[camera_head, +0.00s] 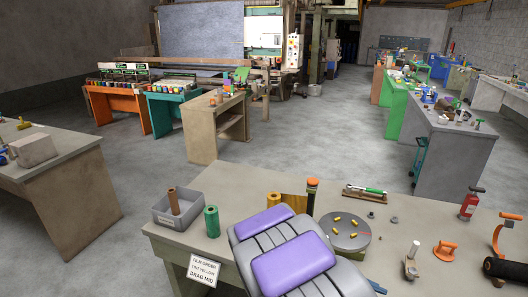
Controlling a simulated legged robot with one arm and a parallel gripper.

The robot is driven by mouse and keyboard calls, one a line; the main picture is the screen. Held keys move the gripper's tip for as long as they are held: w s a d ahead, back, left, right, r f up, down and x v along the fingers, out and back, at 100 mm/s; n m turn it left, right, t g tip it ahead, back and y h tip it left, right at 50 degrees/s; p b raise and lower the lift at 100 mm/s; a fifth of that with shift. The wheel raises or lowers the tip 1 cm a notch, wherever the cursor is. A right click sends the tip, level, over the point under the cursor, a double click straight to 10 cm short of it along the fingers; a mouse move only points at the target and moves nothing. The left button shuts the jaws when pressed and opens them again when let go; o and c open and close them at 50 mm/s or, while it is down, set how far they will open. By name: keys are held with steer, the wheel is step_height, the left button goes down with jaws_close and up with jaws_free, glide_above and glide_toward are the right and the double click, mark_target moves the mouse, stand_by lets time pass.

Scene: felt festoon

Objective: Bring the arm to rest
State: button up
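No gripper can be made out in the head view. A grey ribbed shape with purple pads fills the lower middle; it looks like part of my own body, and it hides the front of the near bench (238,180). On this bench stand a grey bin (163,216) with a brown roll (173,200) upright in it, a green roll (212,221) and a yellow roll (273,199). A round grey plate (352,238) bears several small yellow cylinders. A paper sign (203,271) on the bench front reads "FILM ORDER ONE YELLOW DRAG MID".
A bottle with an orange top (312,190) and a tray with a green-handled tool (365,193) stand farther back on the bench. A red extinguisher (469,206) and an orange-handled tool (445,250) are at the right. Open concrete floor (320,135) lies beyond.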

steer(key=s+a+r+m+y, duration=0.1)
steer(key=s+a+m+y, duration=0.1)
steer(key=s, duration=0.5)
steer(key=s+a+r+m+t+y, duration=0.1)
steer(key=s+a+m+y, duration=0.2)
steer(key=s+y, duration=0.3)
steer(key=s+a+r+m+y, duration=0.2)
steer(key=s+a+m+y, duration=0.1)
steer(key=s, duration=0.5)
steer(key=shift+a+t+y, duration=0.3)
steer(key=shift+a+y, duration=0.6)
steer(key=shift+r, duration=0.1)
